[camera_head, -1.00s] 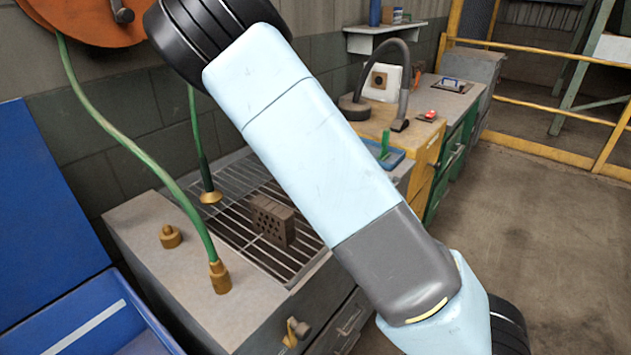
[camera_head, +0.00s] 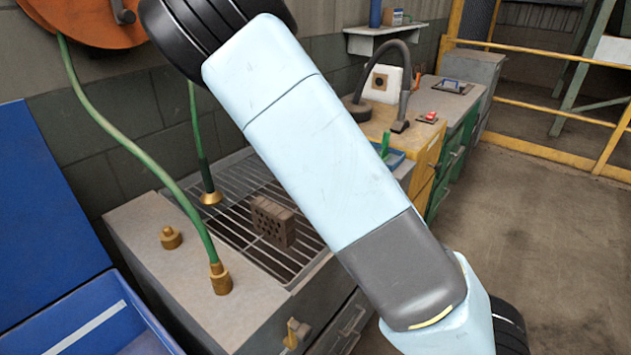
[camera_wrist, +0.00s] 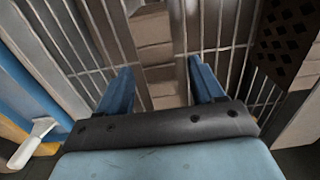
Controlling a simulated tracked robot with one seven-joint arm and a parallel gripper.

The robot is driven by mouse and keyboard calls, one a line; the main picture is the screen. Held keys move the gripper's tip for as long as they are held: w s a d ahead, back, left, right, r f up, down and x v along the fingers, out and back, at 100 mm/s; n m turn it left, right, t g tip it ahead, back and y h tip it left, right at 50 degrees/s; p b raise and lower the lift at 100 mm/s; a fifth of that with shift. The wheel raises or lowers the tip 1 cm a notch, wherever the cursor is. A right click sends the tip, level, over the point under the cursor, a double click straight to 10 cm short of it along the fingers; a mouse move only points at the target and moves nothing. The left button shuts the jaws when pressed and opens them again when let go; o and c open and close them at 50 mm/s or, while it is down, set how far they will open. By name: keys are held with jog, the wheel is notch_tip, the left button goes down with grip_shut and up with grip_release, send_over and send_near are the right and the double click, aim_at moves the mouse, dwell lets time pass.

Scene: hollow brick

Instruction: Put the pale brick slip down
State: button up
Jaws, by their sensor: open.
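My gripper (camera_wrist: 161,66) shows in the wrist view, with its two blue fingers apart. It is over the metal grate (camera_wrist: 88,35). A tan, segmented strip (camera_wrist: 153,52) shows beyond and between the fingers. I cannot tell whether it is the pale brick slip or part of the basin under the bars. No pale brick slip is clearly seen elsewhere. In the head view my arm crosses the middle and my gripper is out of sight. A dark hollow brick (camera_head: 272,222) stands on the grate (camera_head: 240,215); its holed face (camera_wrist: 288,35) is at the wrist view's upper right.
A green hose with a brass end (camera_head: 220,280) stands on the bench left of the grate. A brass knob (camera_head: 170,237) is beside it. A blue bin (camera_head: 100,320) is at lower left. A yellow cabinet (camera_head: 428,150) stands behind my arm. Floor at right is clear.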

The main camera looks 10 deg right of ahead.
notch_tip(320, 180, up, 8)
jog(key=shift+r, duration=0.1)
jog(key=shift+w+d+t+y, duration=0.1)
jog(key=shift+w+t+y, duration=0.2)
jog(key=shift+w+y, duration=0.15)
jog(key=w+d+r+m+t+y, duration=0.3)
jog(key=w+d+r+t, duration=0.45)
jog(key=r+t, duration=0.2)
jog(key=s+d+r+m+t+h, duration=0.25)
jog(key=s+d+r, duration=0.25)
jog(key=d, duration=0.3)
jog(key=s+d+r+m+g+h, duration=0.1)
jog(key=s+d+m+h, duration=0.15)
jog(key=s, duration=0.35)
jog(key=s+d+r+m+g+h, duration=0.1)
jog(key=s+d+r, duration=0.15)
jog(key=s, duration=0.25)
jog(key=s+a+f+g, duration=0.1)
jog(key=s+a, duration=0.1)
jog(key=s, duration=0.6)
jog(key=s+a+f+g+y, duration=0.1)
jog(key=s+a+f+g, duration=0.1)
jog(key=s, duration=0.6)
jog(key=s+a+f+g+y, duration=0.1)
jog(key=s+a+g, duration=0.1)
jog(key=s, duration=0.6)
jog(key=shift+s+a+f, duration=0.25)
jog(key=shift+a, duration=0.35)
